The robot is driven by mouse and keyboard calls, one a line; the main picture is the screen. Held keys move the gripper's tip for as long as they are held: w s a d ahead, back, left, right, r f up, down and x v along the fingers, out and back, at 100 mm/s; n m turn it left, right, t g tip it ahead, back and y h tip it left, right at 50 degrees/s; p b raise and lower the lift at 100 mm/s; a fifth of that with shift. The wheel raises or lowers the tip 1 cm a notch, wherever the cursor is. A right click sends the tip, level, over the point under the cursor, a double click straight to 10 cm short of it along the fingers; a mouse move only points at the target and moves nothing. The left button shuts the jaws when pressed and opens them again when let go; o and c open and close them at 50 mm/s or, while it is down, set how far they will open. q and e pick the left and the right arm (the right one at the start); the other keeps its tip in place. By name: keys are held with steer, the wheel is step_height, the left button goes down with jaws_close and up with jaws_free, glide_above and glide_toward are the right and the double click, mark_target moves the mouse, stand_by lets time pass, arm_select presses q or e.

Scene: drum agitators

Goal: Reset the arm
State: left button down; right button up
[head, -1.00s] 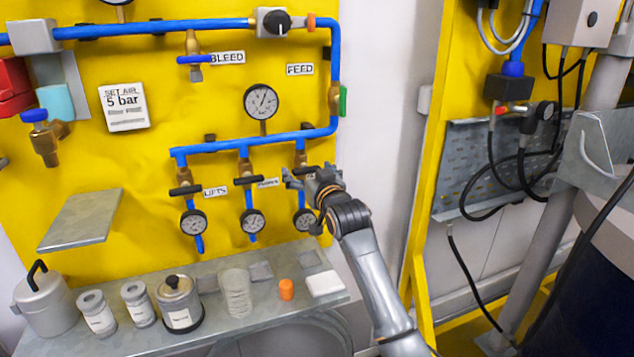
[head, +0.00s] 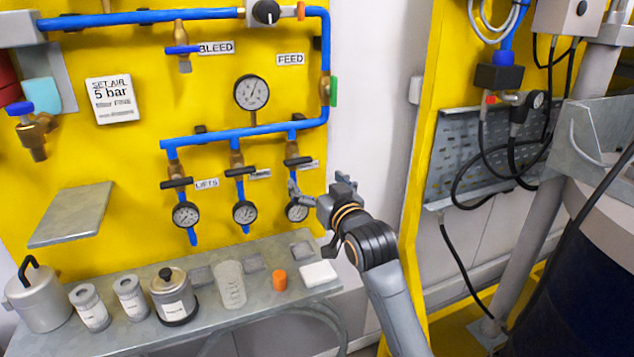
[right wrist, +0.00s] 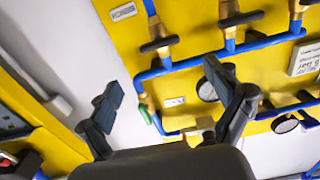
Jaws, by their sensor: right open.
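My right arm (head: 385,285) comes up from the bottom right in the head view. Its gripper (head: 308,212) is open and empty, in front of the right edge of the yellow panel, beside the small right gauge (head: 296,212). It is below and right of the dark handle of the right drop valve (head: 298,161) and appears apart from it. In the right wrist view the two dark fingers (right wrist: 163,82) are spread wide with nothing between them; panel pipes and valves show behind. My left arm and gripper are not in view.
The yellow panel (head: 120,155) carries blue pipes, valves and a larger gauge (head: 251,93). A grey shelf (head: 245,312) below holds canisters, a clear beaker (head: 230,285), an orange cap (head: 280,280) and a white block (head: 318,273). A yellow post (head: 425,150) stands to the right.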

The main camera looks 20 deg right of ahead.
steer(key=s+a+f+g, duration=0.1)
steer(key=s+f+g, duration=0.2)
steer(key=s+f, duration=0.6)
steer(key=s+a+f+g, duration=0.1)
steer(key=s+f+g, duration=0.35)
steer(key=f, duration=0.75)
steer(key=s+f+n+g, duration=0.1)
steer(key=s+f+g, duration=0.4)
steer(key=s, duration=0.9)
steer(key=s+f+n+g, duration=0.1)
steer(key=s+f+g, duration=0.1)
steer(key=s+f, duration=0.8)
steer(key=s+f+g, duration=0.1)
steer(key=s+f, duration=0.1)
steer(key=f, duration=1)
steer(key=s+f, duration=0.3)
steer(key=f, duration=0.9)
steer(key=s+d+f+g, duration=0.1)
steer(key=s+d+f, duration=0.1)
steer(key=s+f, duration=1.3)
steer(key=shift+s+f+h, duration=0.15)
steer(key=shift+s+h, duration=0.15)
steer(key=shift+s, duration=0.25)
